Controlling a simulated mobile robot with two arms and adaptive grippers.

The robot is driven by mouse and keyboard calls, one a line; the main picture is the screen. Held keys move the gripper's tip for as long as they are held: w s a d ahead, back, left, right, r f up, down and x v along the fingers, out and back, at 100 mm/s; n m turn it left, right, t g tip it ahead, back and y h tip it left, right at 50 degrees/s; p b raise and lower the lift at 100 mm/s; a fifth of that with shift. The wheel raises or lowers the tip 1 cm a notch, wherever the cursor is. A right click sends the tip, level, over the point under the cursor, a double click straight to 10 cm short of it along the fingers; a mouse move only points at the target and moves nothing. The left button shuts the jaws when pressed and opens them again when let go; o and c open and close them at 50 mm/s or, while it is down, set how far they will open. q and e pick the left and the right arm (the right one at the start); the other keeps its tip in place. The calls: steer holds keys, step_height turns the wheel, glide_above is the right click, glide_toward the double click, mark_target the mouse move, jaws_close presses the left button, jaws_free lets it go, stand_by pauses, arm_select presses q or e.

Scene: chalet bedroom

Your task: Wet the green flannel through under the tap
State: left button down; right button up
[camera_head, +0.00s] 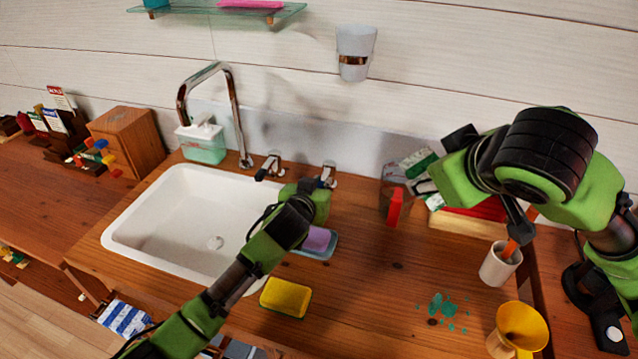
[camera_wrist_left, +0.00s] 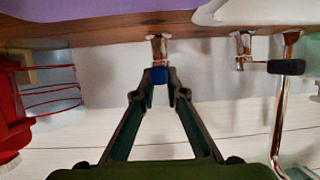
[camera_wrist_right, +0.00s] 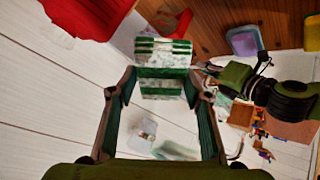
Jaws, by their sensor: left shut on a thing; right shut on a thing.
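The green-and-white striped flannel (camera_wrist_right: 163,52) is between the fingertips of my right gripper (camera_wrist_right: 163,84), which is shut on it. In the head view the flannel (camera_head: 418,163) is held up near the back wall, right of the sink and away from the tap. The chrome tap (camera_head: 232,100) arches up behind the white sink (camera_head: 150,232); no water shows from it. My left gripper (camera_head: 322,190) is shut on the right-hand tap handle, whose blue part (camera_wrist_left: 160,75) shows between the fingertips in the left wrist view. The left-hand handle (camera_head: 270,166) has a black lever.
A white cup (camera_head: 499,266) and a yellow vessel (camera_head: 522,328) stand at the right. The middle counter is mostly clear.

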arm_select(q)
steer(key=shift+s+d+n+y+b, duration=0.15)
steer(key=shift+d+n+y+b, duration=0.15)
steer(key=shift+d+n+y, duration=0.35)
steer(key=shift+a+y, duration=0.1)
steer(key=shift+y, duration=0.15)
steer(key=c, duration=2)
jaws_free()
steer(key=shift+c, duration=0.2)
steer(key=v, duration=1.1)
steer(key=shift+s+a, duration=0.1)
steer(key=shift+s, duration=0.3)
steer(key=shift+s, duration=0.1)
